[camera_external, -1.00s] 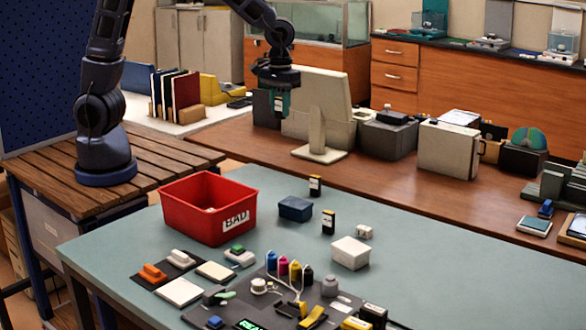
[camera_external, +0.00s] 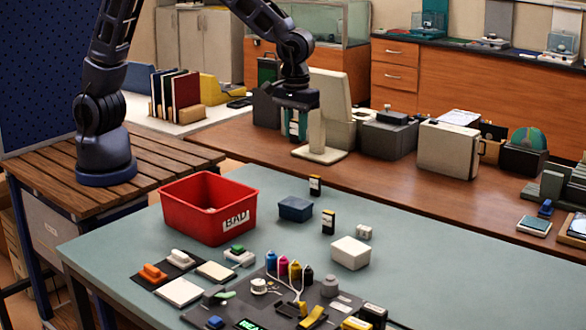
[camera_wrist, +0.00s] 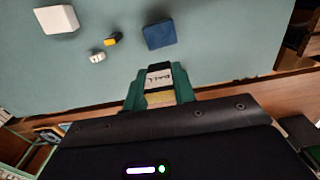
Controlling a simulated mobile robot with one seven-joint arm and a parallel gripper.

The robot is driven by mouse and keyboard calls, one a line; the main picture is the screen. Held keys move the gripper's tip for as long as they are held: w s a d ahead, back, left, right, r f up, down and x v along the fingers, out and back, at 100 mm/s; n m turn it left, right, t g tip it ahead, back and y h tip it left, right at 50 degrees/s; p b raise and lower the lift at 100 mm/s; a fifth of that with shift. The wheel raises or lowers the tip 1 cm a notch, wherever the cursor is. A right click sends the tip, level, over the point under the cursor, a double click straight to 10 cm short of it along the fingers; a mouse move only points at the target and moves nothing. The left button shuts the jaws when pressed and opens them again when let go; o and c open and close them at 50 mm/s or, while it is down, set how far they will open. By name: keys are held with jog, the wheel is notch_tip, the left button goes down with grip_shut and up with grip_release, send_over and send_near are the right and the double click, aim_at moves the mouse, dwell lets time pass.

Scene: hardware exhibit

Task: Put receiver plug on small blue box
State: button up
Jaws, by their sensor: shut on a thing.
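My gripper (camera_external: 298,138) is shut on a small labelled piece (camera_wrist: 160,78), with black, white and yellow bands in the wrist view, held high beyond the table's back edge. I cannot tell for sure whether it is the receiver plug. The small blue box (camera_external: 295,208) stands on the table (camera_external: 420,265) below my gripper, its flat top bare; it also shows in the wrist view (camera_wrist: 159,34), ahead of the fingers. A small white piece with dark marks (camera_external: 364,232) lies apart near the white box, also in the wrist view (camera_wrist: 97,57).
A red bin marked BAD (camera_external: 208,208) stands left of the blue box. Coloured bottles (camera_external: 283,266) and a device crowd the front. A monitor (camera_external: 330,110) stands close behind my gripper.

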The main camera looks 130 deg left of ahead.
notch_tip(320, 180, down, 16)
jog(key=shift+f, duration=0.1)
dwell(0.5)
jog(key=o, duration=0.9)
jog(key=shift+o, duration=0.2)
